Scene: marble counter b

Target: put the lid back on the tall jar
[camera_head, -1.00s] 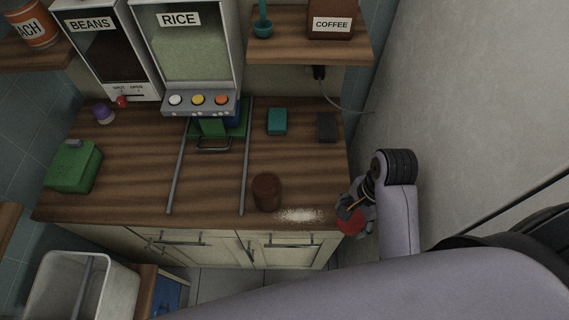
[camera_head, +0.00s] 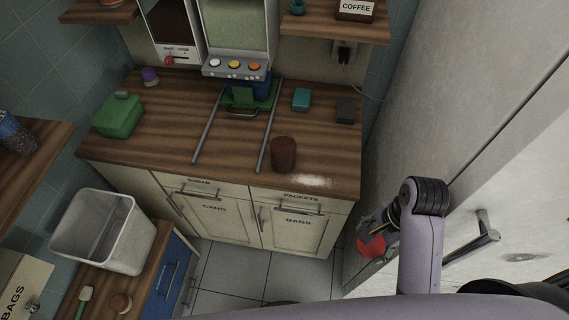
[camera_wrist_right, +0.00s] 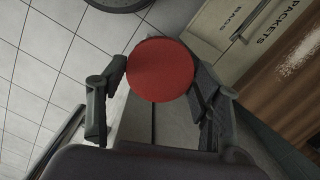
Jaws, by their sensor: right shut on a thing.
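A red round lid (camera_head: 370,247) is between the fingers of my right gripper (camera_head: 374,238), which is shut on it. The lid also shows in the right wrist view (camera_wrist_right: 160,70), its flat face towards the camera, with a finger on each side. A brown cylindrical jar (camera_head: 284,155) stands upright near the front edge of the counter. Its top looks dark and has no lid on it. My right gripper is in front of the counter and to the right of the jar, apart from it. My left gripper is not in view.
White powder (camera_head: 312,181) lies right of the jar on the wooden counter (camera_head: 225,165). Two grey rails (camera_head: 208,125) run front to back. A green box (camera_head: 118,116), a teal block (camera_head: 301,99) and a dark block (camera_head: 345,110) stand apart. A bin (camera_head: 103,232) stands lower left.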

